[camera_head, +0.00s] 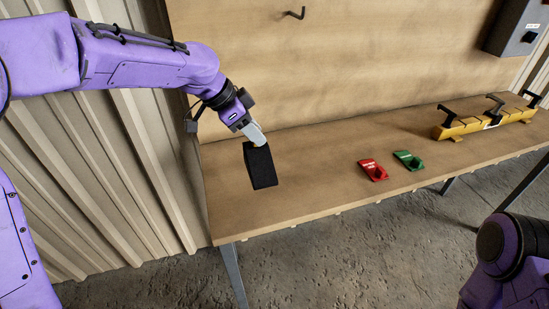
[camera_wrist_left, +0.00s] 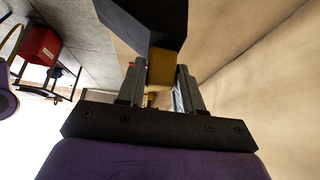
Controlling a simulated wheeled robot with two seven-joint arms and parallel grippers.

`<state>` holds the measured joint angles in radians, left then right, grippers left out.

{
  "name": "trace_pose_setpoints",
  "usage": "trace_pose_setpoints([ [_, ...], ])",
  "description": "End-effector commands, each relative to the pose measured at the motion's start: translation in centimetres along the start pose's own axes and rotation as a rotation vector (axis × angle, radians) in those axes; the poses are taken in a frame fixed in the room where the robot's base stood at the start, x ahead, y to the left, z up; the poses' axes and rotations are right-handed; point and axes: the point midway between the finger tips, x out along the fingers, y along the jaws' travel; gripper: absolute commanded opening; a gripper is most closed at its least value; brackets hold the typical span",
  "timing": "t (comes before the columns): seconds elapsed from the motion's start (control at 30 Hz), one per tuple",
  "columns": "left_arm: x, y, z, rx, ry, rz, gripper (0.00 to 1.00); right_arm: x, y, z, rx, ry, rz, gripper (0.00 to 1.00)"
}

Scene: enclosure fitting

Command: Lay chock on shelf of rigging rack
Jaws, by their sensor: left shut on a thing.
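The black block that appears to be the chock (camera_head: 262,166) hangs from my left gripper (camera_head: 254,136), over the left end of a wooden shelf (camera_head: 310,180). In the left wrist view the chock (camera_wrist_left: 145,22) has a yellow part (camera_wrist_left: 160,68), which sits between the two grey fingers of my left gripper (camera_wrist_left: 161,88). The gripper is shut on that yellow part. I cannot tell whether the chock's lower end touches the shelf. The shelf and its upright wooden back panel (camera_head: 330,60) seem to be the rigging rack. My right gripper is out of view.
A red piece (camera_head: 373,170) and a green piece (camera_head: 408,160) lie mid-shelf. A yellow bar with black hooks (camera_head: 485,124) lies farther right. A hook (camera_head: 296,13) and a dark box (camera_head: 514,27) are on the back wall. Shelf space left of the red piece is clear.

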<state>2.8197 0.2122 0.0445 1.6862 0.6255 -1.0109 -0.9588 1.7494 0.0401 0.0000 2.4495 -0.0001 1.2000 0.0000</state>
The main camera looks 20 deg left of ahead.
Motion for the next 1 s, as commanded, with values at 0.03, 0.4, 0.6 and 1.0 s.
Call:
trace_pose_setpoints([
  [0.03, 0.4, -0.8, -1.0, 0.001, -0.002, -0.002, 0.00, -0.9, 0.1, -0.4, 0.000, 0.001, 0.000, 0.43],
  [0.4, 7.6, -3.7, -1.6, 0.001, 0.003, -0.004, 0.00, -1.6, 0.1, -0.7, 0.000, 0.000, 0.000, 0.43],
  [0.6, 10.5, -3.9, -0.4, 0.001, 0.002, -0.002, 0.00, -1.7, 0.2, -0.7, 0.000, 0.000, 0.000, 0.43],
  [1.0, 11.1, -3.9, 0.1, 0.002, 0.002, -0.003, 0.52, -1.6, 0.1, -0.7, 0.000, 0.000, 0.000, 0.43],
])
